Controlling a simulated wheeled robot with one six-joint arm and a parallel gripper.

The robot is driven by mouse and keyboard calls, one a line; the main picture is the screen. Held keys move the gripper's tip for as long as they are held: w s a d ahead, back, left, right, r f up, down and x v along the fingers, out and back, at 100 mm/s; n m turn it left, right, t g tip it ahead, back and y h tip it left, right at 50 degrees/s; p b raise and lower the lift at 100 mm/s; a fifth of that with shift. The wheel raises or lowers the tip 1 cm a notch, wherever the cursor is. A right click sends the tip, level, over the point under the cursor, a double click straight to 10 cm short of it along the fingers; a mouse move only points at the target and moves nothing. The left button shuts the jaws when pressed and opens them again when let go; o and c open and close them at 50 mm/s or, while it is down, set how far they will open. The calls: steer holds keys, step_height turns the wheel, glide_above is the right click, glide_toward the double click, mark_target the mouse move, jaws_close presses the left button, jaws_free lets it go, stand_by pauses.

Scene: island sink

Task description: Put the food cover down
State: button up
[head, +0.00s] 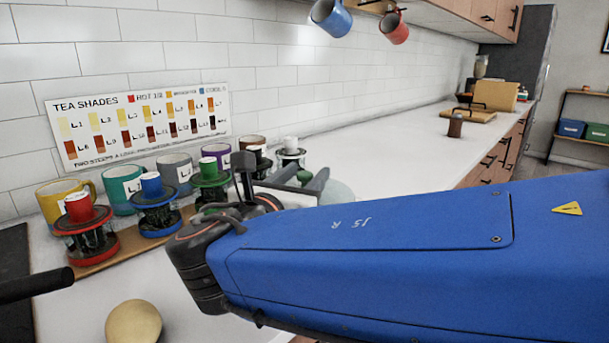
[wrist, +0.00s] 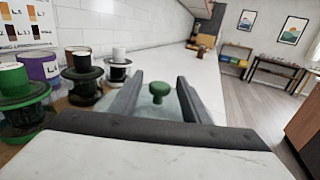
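The food cover shows as a green knob (wrist: 159,91) between my gripper's fingers in the wrist view. In the head view the knob (head: 305,176) is beside a pale, see-through rounded part (head: 338,193), partly hidden by my arm. My gripper (wrist: 160,80) is open, its two grey fingers standing on either side of the knob with a visible gap on each side. I cannot see the cover's lower rim or what it rests on.
Coloured mugs (head: 122,186) and drip filters with red, blue and green parts (head: 157,212) stand along the wall, close to my gripper's left. A tea shades chart (head: 138,125) is behind them. A round tan object (head: 133,322) is at the front. The counter (head: 400,140) beyond is mostly clear.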

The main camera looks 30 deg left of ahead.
steer(key=shift+s+r, duration=0.1)
steer(key=shift+r, duration=0.05)
steer(key=s+d, duration=0.1)
steer(key=s, duration=1)
steer(key=shift+s+d, duration=0.2)
steer(key=shift+s, duration=0.15)
steer(key=shift+s, duration=0.1)
